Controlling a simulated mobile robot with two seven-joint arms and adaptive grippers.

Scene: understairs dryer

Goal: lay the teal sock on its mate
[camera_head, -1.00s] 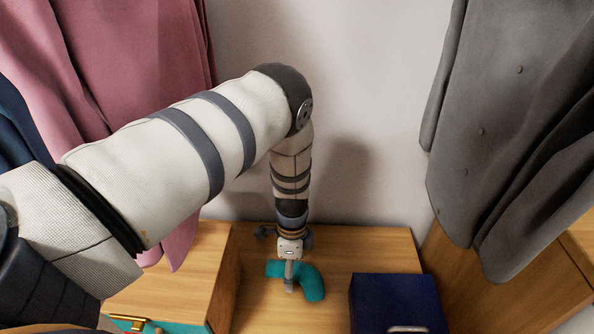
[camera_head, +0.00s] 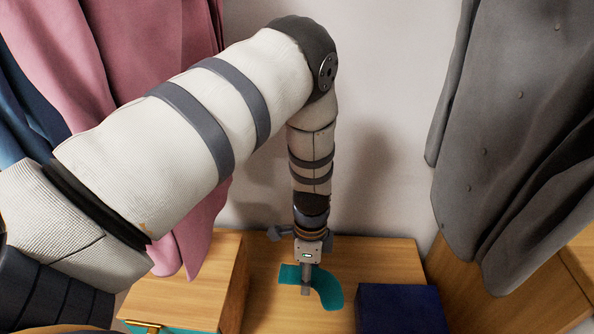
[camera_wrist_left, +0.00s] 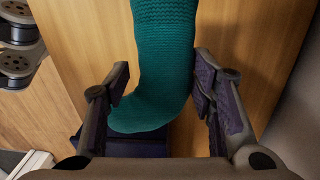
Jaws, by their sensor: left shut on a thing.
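A teal knitted sock (camera_head: 329,288) shows at my left gripper (camera_head: 305,287), above the wooden top in the head view. In the left wrist view the sock (camera_wrist_left: 164,50) runs down between the two fingers of my left gripper (camera_wrist_left: 162,70), its curved end toward the palm. My left gripper is shut on the sock. I see only one teal sock clearly; a separate mate cannot be made out. My right gripper is not in view.
A dark blue box (camera_head: 401,309) stands just right of the sock. A wooden box (camera_head: 195,285) with a brass handle is at the left. A pink coat (camera_head: 160,50) and a grey coat (camera_head: 515,140) hang either side of the wall.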

